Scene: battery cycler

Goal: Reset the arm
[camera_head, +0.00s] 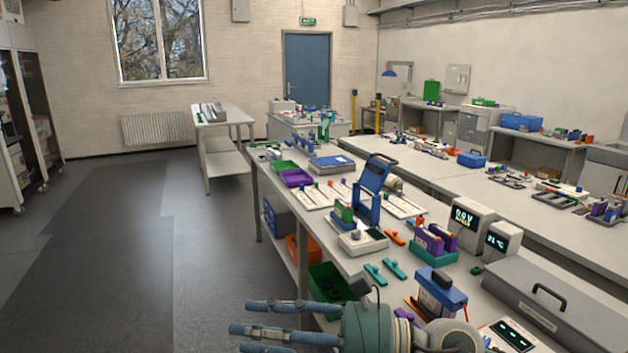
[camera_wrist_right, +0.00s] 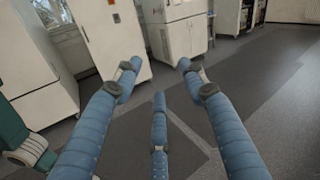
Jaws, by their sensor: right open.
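My right gripper (camera_head: 243,328) is at the bottom of the head view, its blue jointed fingers spread and pointing left. It is in front of the near side of the long workbench (camera_head: 258,215), over or beside the floor; its exact height is hard to tell. In the right wrist view the gripper (camera_wrist_right: 159,78) shows three blue fingers standing apart with nothing between them. Only the hand and wrist part of the right arm shows. My left gripper is not in view.
The bench holds a blue clamp-like device (camera_head: 372,188), a blue-topped battery block (camera_head: 437,292), display units (camera_head: 468,222) and a grey case (camera_head: 550,300). A green bin (camera_head: 330,285) sits on the lower shelf. The floor (camera_head: 130,260) at left is clear. White cabinets (camera_wrist_right: 178,30) stand beyond the fingers.

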